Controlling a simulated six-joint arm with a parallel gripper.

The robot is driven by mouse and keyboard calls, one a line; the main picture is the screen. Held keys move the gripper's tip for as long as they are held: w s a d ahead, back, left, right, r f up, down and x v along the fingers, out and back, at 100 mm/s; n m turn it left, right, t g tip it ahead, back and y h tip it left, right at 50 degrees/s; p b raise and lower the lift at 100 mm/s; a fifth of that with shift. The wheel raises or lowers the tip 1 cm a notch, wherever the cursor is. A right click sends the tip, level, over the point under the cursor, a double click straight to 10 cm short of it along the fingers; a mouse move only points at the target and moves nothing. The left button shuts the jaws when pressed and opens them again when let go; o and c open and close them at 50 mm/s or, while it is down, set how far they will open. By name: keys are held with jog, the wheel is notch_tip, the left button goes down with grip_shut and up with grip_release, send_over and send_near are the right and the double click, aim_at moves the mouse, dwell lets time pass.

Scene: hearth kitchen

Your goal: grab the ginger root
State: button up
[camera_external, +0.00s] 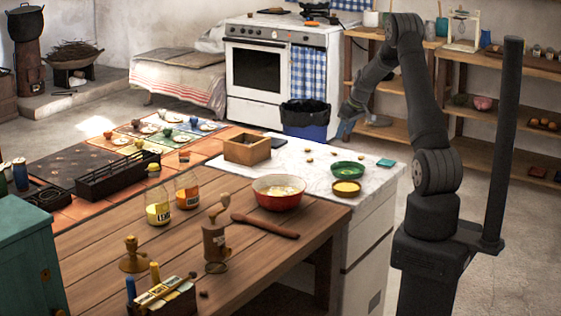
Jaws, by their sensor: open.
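My gripper (345,129) hangs at the end of my arm, in the air behind the far right part of the white marble counter in this view. It is open, and I see nothing held in it. I cannot pick out the ginger root for sure. A few small tan lumps lie on the marble, one near the middle (308,155) and one farther right (333,153). They are too small to tell whether one is the ginger root. My gripper appears apart from them.
The white marble counter (300,180) holds a wooden box (247,149), a red bowl (279,193), a green bowl (347,169) and a small yellow-filled bowl (346,188). Jars and a wooden spoon (265,226) are on the wooden table. A blue bin (305,120) stands behind.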

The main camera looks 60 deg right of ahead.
aim_at(334, 153)
jog(key=x, duration=0.8)
jog(key=shift+w+f, duration=0.15)
jog(key=shift+w, duration=0.05)
grip_shut()
